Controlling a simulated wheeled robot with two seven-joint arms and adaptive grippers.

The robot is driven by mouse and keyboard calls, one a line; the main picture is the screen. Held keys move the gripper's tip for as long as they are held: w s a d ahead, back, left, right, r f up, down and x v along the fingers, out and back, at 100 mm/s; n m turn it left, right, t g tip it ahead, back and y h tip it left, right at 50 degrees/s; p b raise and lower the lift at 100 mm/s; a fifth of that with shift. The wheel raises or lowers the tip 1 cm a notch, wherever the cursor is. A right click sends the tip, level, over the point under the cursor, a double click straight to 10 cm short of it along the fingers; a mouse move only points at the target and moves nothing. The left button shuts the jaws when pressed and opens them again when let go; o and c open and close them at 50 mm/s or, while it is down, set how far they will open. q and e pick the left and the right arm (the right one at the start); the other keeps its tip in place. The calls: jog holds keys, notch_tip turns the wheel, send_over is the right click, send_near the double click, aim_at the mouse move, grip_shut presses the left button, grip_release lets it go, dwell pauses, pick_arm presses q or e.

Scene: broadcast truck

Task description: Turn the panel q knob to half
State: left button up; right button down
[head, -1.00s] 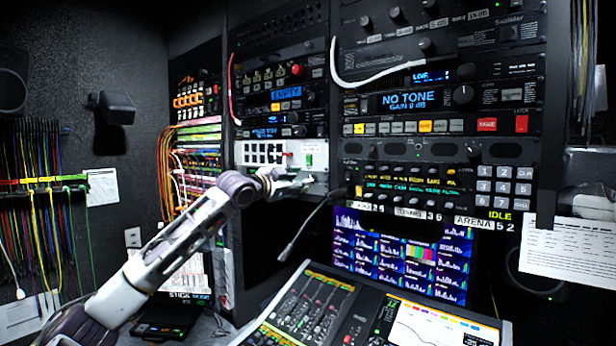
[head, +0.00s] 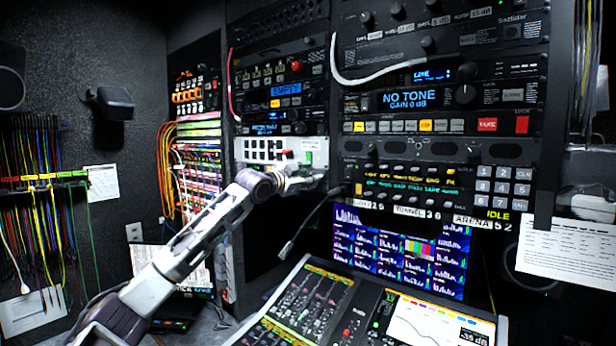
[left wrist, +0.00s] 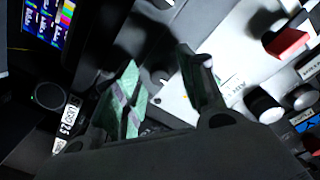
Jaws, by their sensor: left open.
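My left gripper (head: 308,180) is open at the white rack panel (head: 240,150), near its lower right corner in the head view. In the left wrist view the gripper (left wrist: 165,98) has its fingers apart, with nothing seen held between them. The white panel (left wrist: 235,60) lies just beyond the fingers there, with a red switch (left wrist: 287,42) and a dark round knob (left wrist: 264,106) beside the right finger. Several small knobs sit on the black panel (head: 400,180) to the right. I cannot read which knob is q. My right gripper is not in view.
A white cable (head: 370,80) hangs across the upper rack. Orange cables (head: 163,165) hang at the left rack.

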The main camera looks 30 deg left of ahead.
pick_arm(q)
grip_shut()
jog(key=shift+n+p, duration=0.3)
dwell(0.3)
grip_release()
jog(key=shift+s, duration=0.1)
jog(key=s, duration=0.7)
jog(key=shift+a, duration=0.4)
dwell(0.4)
